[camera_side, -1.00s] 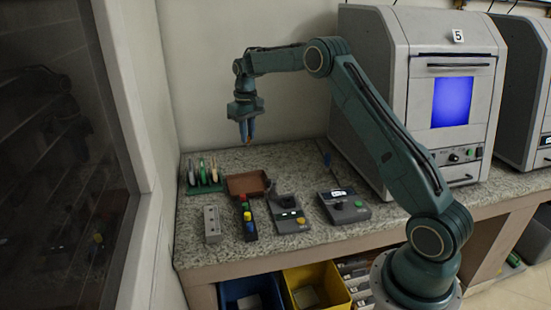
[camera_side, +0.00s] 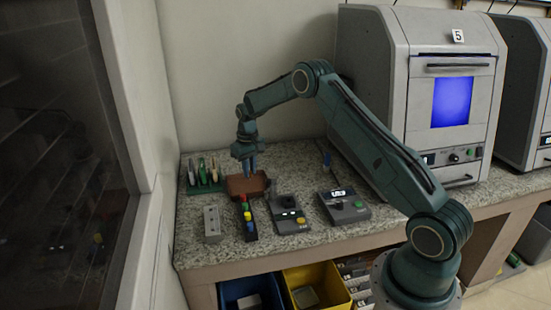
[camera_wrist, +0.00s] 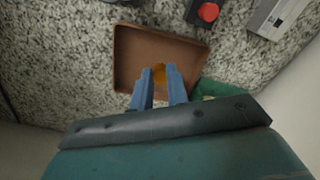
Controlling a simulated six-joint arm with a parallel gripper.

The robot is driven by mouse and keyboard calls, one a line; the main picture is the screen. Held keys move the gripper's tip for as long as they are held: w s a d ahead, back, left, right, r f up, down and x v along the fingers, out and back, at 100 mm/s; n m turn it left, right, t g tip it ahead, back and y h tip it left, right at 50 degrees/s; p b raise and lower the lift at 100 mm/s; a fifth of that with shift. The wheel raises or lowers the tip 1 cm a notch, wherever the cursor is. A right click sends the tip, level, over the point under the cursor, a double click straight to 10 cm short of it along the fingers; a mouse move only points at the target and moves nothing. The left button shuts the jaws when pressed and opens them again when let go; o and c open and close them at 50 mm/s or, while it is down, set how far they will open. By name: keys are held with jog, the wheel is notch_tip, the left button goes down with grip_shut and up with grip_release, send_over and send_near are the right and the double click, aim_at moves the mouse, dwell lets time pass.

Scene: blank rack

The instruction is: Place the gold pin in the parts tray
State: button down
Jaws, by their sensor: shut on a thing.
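My gripper (camera_side: 249,172) points down over the brown parts tray (camera_side: 262,186) in the side view. In the wrist view, the blue fingers (camera_wrist: 158,88) are shut on the gold pin (camera_wrist: 159,73), which shows as a small gold-orange piece between their tips. The tray (camera_wrist: 125,55) lies behind the fingertips there, and its floor looks empty around them. I cannot tell whether the pin touches the tray floor. The pin is too small to make out in the side view.
A green rack (camera_side: 205,188) with several tools stands left of the tray. In front are a grey block (camera_side: 212,224), a dark strip with coloured buttons (camera_side: 247,220) and a grey device with a yellow button (camera_side: 289,215). A meter (camera_side: 344,206) stands to the right, before a large machine (camera_side: 400,100).

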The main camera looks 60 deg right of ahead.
jog(key=shift+f, duration=2.1)
jog(key=shift+f, duration=0.15)
jog(key=c, duration=1.4)
grip_release()
jog(key=shift+o, duration=0.2)
notch_tip(320, 180, up, 12)
jog(key=shift+f, duration=0.1)
jog(key=shift+r, duration=0.25)
jog(key=shift+r, duration=0.1)
